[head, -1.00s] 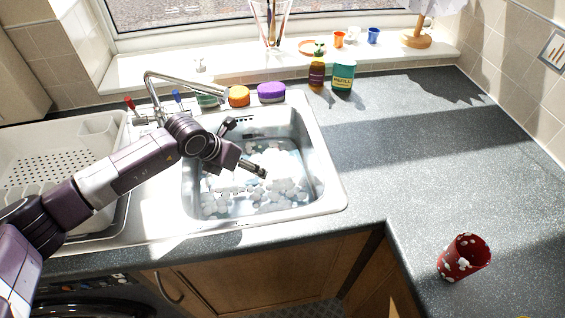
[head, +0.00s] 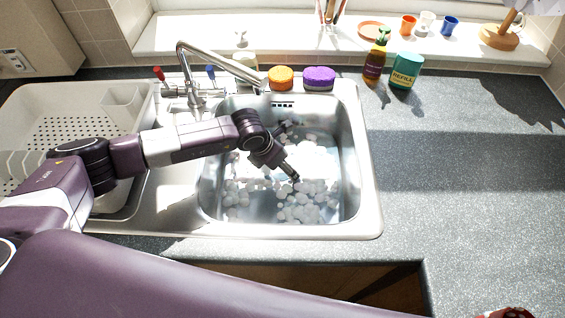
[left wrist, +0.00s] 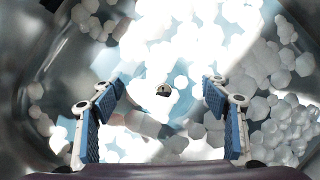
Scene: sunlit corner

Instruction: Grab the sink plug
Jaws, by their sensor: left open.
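The sink plug (left wrist: 163,90) shows in the left wrist view as a small dark knob with a bright top, at the sink bottom among white foam bubbles. I cannot make it out in the head view. My left gripper (left wrist: 165,88) is open, with a blue-padded finger on each side of the knob and space between. In the head view my left gripper (head: 290,152) reaches down into the steel sink (head: 352,150), above the foam. Whether the fingertips touch the foam I cannot tell. My right gripper is not in view.
The tap (head: 215,60) arches over the sink's back left. An orange sponge (head: 281,79) and a purple sponge (head: 319,79) sit on the back rim. Bottles (head: 403,72) stand behind on the right. A red cup (head: 507,313) is cut off at bottom right. The right counter is mostly clear.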

